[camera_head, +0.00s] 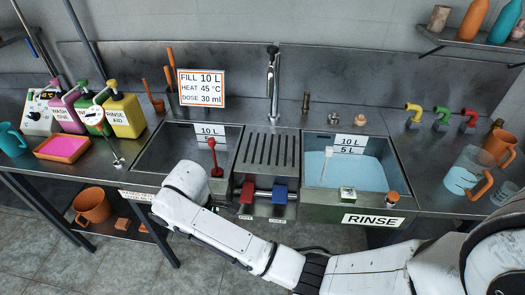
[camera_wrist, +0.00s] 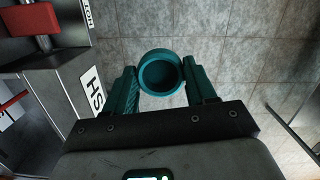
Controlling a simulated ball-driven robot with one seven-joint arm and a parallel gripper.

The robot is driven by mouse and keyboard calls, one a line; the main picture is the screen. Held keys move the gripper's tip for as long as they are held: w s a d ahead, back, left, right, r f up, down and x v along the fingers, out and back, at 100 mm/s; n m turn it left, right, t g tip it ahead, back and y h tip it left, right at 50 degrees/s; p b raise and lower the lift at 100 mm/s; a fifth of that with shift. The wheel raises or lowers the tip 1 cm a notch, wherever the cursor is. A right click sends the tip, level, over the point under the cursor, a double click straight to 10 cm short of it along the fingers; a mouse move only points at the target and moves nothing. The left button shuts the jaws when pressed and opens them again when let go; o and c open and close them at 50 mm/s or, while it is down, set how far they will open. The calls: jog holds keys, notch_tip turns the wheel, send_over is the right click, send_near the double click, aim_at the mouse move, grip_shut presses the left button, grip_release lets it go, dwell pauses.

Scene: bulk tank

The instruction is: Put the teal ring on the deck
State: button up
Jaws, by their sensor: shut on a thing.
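In the wrist view, the teal ring (camera_wrist: 160,72) sits between the two teal fingers of my gripper (camera_wrist: 161,86). The gripper is shut on the ring, with floor tiles showing beyond it. In the head view, my white arm (camera_head: 185,190) reaches in front of the left basin, and the gripper and ring are hidden. The steel deck (camera_head: 268,148), a slotted panel, lies between the two basins; I cannot tell if the deck means this panel or the wider counter top.
The right rinse basin (camera_head: 350,168) holds bluish water. Red (camera_head: 247,193) and blue (camera_head: 280,194) pedals or blocks stick out at the counter front. Bottles (camera_head: 125,115) and a pink tray (camera_head: 62,148) stand left; a clear jug (camera_head: 467,172) stands right.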

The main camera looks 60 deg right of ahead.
jog(key=s+d+r+n+t+p, duration=0.1)
jog(key=s+d+r+n, duration=0.4)
jog(key=d, duration=0.4)
jog(key=s+d+r+n+p, duration=0.2)
jog(key=s+d+r+n, duration=0.1)
jog(key=d+n, duration=0.45)
jog(key=s+d+r+n+t+p, duration=0.1)
jog(key=s+d+r+n, duration=0.35)
jog(key=d, duration=0.55)
jog(key=n+b, duration=0.1)
jog(key=b, duration=0.6)
send_over(268, 162)
jog(key=a, duration=0.1)
jog(key=f, duration=0.9)
jog(key=shift+s, duration=0.35)
jog(key=shift+w+d+f, duration=0.2)
jog(key=shift+w+f, duration=0.15)
jog(key=shift+f, duration=0.35)
jog(key=shift+f+p, duration=0.45)
jog(key=shift+f, duration=0.9)
jog(key=shift+f, duration=0.1)
